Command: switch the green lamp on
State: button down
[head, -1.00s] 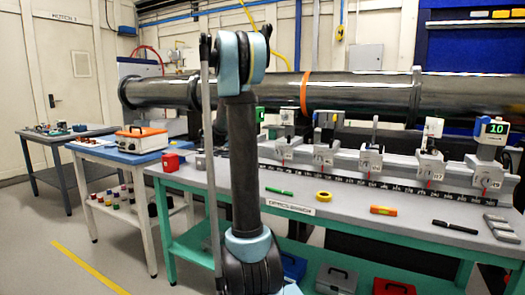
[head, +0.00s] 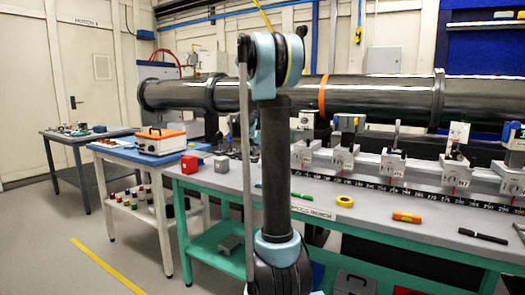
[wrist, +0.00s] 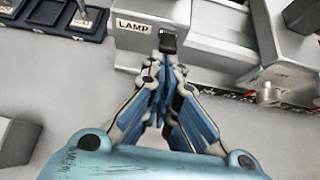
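A white label reading LAMP (wrist: 134,27) shows on a pale grey block in the wrist view. A small black switch or knob (wrist: 169,41) sits beside the label, to its right. My gripper (wrist: 164,68) has its blue fingers drawn together with their tips just below this black part. It looks shut with nothing between the fingers. I cannot tell whether the tips touch the black part. I cannot pick out a green lamp, lit or unlit, in either view. In the head view my arm stands in front of the bench and my gripper does not show.
A dark panel (wrist: 32,22) and a silver cylinder (wrist: 268,93) flank the LAMP block.

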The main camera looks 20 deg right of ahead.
jog(key=shift+w+d+r, duration=0.1)
jog(key=shift+w+r, duration=0.15)
jog(key=shift+r, duration=0.2)
notch_tip(320, 180, down, 4)
jog(key=s+a, duration=0.2)
jog(key=r+v, duration=0.1)
jog(key=v, duration=0.7)
jog(key=shift+r, duration=0.3)
jog(key=shift+s+d, duration=0.15)
jog(key=shift+s, duration=0.05)
